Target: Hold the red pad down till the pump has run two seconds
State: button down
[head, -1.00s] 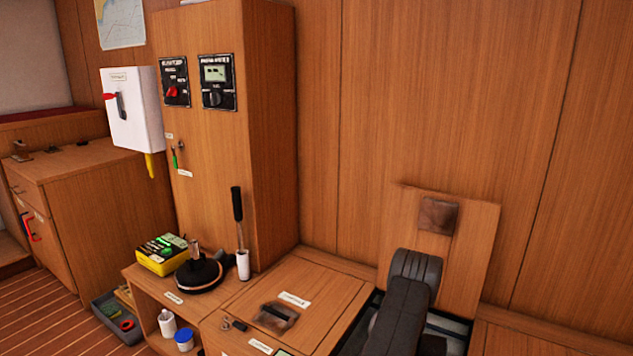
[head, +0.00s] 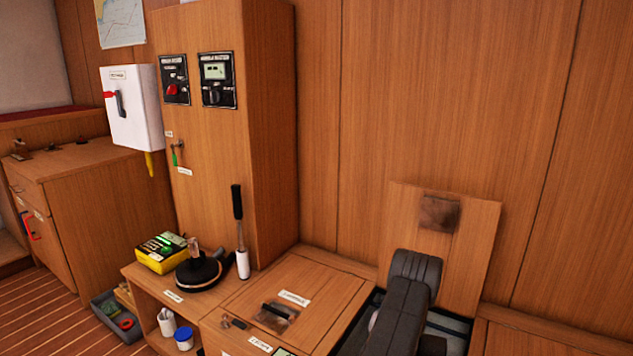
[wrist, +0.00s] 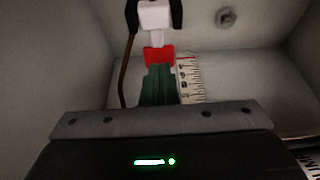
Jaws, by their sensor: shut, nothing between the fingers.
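The red pad (wrist: 158,55) shows in the wrist view, below a white block (wrist: 155,15) with dark sides, down in a pale bilge space. My gripper (wrist: 159,69) is shut, with its green ridged fingers together and nothing between them. The fingertips reach the lower edge of the red pad in the picture; I cannot tell whether they press it or stop just short. In the head view my arm goes down into the open hatch (head: 455,324), and my gripper and the pad are hidden there.
A white ruled scale (wrist: 188,78) stands right beside the fingers. A brown hose (wrist: 124,65) runs along the left. The raised hatch lid (head: 470,245) leans on the wall behind my arm. A closed hatch cover (head: 325,290), a black-based tool (head: 200,273) and a yellow box (head: 160,255) lie to the left.

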jog(key=shift+f+b, duration=0.5)
jog(key=shift+f, duration=0.75)
dwell(2.4)
notch_tip(320, 180, up, 9)
jog(key=p, duration=0.4)
dwell(0.5)
jog(key=shift+f+b, duration=1.6)
jog(key=shift+f, duration=1.95)
jog(key=shift+r, duration=0.15)
